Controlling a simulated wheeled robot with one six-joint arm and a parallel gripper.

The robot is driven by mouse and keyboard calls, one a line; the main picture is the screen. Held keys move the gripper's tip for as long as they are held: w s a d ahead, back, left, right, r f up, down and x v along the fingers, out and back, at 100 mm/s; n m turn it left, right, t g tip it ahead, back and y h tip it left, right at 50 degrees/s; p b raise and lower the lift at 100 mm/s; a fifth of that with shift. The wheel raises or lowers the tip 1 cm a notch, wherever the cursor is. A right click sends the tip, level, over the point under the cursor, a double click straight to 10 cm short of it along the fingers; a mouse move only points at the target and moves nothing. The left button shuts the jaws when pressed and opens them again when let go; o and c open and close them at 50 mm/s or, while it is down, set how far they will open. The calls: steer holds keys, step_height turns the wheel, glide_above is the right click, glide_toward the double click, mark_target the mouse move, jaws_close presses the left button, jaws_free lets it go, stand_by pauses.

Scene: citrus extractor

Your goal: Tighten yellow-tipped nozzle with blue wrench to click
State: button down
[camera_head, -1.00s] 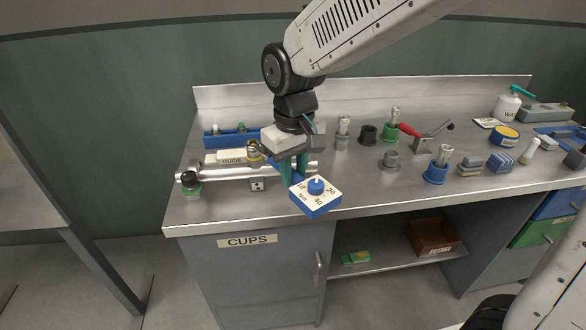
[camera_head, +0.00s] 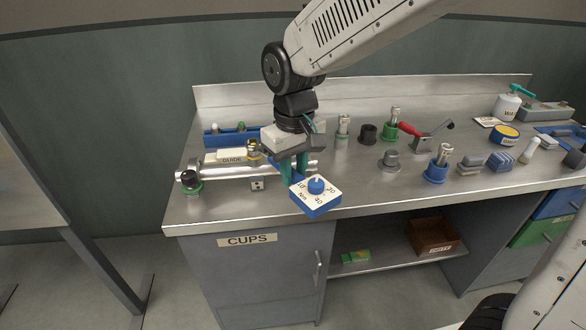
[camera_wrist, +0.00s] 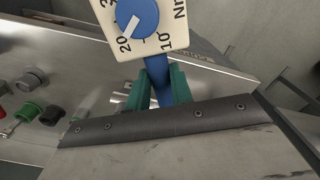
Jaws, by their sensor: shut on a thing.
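The blue wrench (camera_head: 320,208) has a white dial face marked in Nm with a blue knob. My gripper (camera_head: 294,170) is shut on its blue handle. The handle shows between the green fingers in the wrist view (camera_wrist: 163,88), with the dial box beyond them. A blue part runs from the gripper up and left toward the yellow-tipped nozzle (camera_head: 253,147) on the metal pipe. The gripper partly covers the wrench's far end, so I cannot tell how it sits on the nozzle.
Several fittings and a red-handled clamp (camera_head: 412,132) stand to the right. The bench front edge lies below the dial box.

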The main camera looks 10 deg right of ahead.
steer(key=shift+f, duration=1.05)
steer(key=c, duration=1.8)
jaws_free()
jaws_close()
steer(key=shift+s+a+m, duration=0.3)
steer(key=shift+a+m, duration=0.2)
steer(key=shift+a, duration=0.25)
steer(key=shift+s+a+m, duration=0.25)
steer(key=shift+a+m, duration=0.25)
steer(key=shift+a, duration=0.2)
steer(key=shift+s+a+m, duration=0.15)
steer(key=shift+a+m, duration=0.4)
steer(key=shift+a, duration=0.25)
steer(key=shift+s+a+m, duration=0.1)
steer(key=shift+a+m, duration=0.45)
steer(key=shift+a, duration=0.2)
steer(key=shift+w+a+m, duration=0.1)
steer(key=shift+a+m, duration=1.2)
steer(key=shift+a, duration=0.65)
